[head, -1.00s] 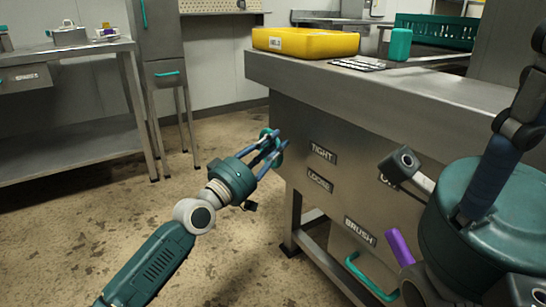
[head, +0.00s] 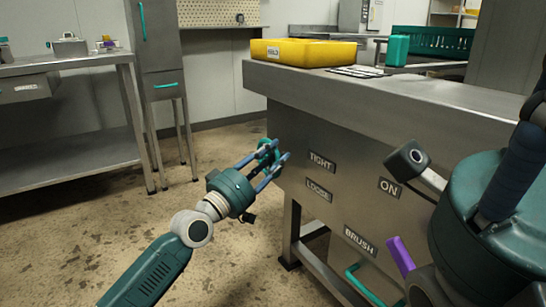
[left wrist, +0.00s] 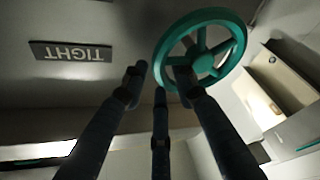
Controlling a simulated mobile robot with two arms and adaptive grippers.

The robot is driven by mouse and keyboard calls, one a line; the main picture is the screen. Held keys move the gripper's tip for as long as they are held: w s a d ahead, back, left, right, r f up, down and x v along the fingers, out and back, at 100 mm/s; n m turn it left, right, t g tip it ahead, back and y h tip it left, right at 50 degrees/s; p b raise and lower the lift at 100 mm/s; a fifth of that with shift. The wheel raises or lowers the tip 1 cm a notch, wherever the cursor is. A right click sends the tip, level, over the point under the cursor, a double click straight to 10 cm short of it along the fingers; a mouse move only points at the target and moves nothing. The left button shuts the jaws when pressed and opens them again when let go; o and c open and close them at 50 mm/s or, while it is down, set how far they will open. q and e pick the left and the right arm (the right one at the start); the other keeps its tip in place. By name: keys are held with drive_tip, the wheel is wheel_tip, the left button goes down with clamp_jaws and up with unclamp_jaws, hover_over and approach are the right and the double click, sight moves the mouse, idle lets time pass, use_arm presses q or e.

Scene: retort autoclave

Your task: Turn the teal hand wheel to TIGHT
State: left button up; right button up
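The teal hand wheel (head: 265,150) is at the left end of the steel bench, beside the TIGHT label (head: 321,162) and above the LOOSE label (head: 318,190). My left gripper (head: 280,158) is at the wheel with its fingers spread. In the left wrist view, the spoked wheel (left wrist: 204,62) is beyond the fingers (left wrist: 160,90). One fingertip overlaps its lower spokes and another is left of the rim. Contact cannot be told. The TIGHT label (left wrist: 70,52) appears upside down there.
A yellow bin (head: 305,53) and a teal block (head: 397,51) stand on the bench top. Below are an ON label (head: 390,187), a BRUSH label (head: 360,240), a purple handle (head: 400,255) and a teal handle (head: 368,284). Open floor lies to the left.

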use_arm(q)
drive_tip(key=shift+a, duration=0.15)
drive_tip(key=v, duration=1.2)
